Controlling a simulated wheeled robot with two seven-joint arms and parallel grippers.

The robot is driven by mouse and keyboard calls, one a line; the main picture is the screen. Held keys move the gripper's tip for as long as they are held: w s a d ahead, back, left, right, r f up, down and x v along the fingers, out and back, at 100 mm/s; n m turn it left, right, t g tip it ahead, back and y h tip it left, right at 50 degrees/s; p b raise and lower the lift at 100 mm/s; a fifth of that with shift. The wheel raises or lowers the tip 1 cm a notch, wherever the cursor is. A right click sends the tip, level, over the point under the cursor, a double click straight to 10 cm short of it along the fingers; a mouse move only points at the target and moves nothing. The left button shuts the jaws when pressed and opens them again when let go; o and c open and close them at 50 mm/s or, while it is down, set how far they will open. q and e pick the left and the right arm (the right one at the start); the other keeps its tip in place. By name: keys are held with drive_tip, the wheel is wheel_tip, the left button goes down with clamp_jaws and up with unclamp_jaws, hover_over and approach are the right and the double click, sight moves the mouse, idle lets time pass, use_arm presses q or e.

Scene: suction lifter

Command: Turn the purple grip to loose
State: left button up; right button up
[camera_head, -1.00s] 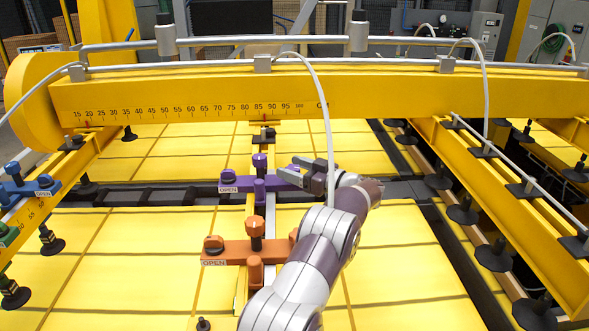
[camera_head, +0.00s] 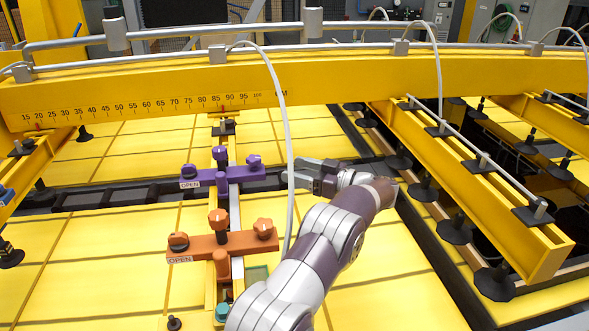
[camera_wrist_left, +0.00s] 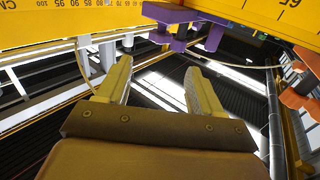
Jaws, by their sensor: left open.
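A purple crossbar (camera_head: 235,176) with several knobs is on the lifter's middle rail. Its right star-shaped knob (camera_head: 254,161) stands clear, its centre knob (camera_head: 220,154) is upright, and a white label reading OPEN (camera_head: 190,184) is under its left knob (camera_head: 190,170). My left gripper (camera_head: 288,176) is open and empty, to the right of the bar and apart from it, fingers pointing left. In the left wrist view the open fingers (camera_wrist_left: 160,68) have nothing between them, and the purple bar (camera_wrist_left: 180,14) is beyond them at the top. My right gripper is not in view.
An orange crossbar (camera_head: 225,243), also labelled OPEN, is nearer on the same rail. A white hose (camera_head: 285,110) hangs in front of my gripper. The yellow beam (camera_head: 330,82) with a scale crosses behind. Yellow rails with black suction cups (camera_head: 455,229) are at the right.

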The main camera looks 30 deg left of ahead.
use_arm(q)
drive_tip(key=s+a+r+m+t+y+b, duration=0.1)
drive_tip(key=s+a+r+t+b, duration=0.2)
drive_tip(key=s+a+r+b, duration=0.35)
drive_tip(key=m+t+h+b, duration=0.1)
drive_tip(key=m+t+h, duration=0.3)
drive_tip(key=m+t, duration=0.3)
approach(251, 156)
drive_tip(key=shift+n+t, duration=0.4)
drive_tip(key=p+x, duration=0.2)
drive_tip(key=x, duration=0.1)
drive_tip(key=p+x, duration=0.1)
drive_tip(key=x, duration=0.2)
drive_tip(key=p+x, duration=0.2)
drive_tip(key=x, duration=0.2)
drive_tip(key=shift+w+a+f+p, duration=0.1)
drive_tip(key=shift+f+p, duration=0.25)
drive_tip(key=shift+w+a+f, duration=0.1)
drive_tip(key=shift+w+a, duration=0.05)
drive_tip(key=shift+a, duration=0.05)
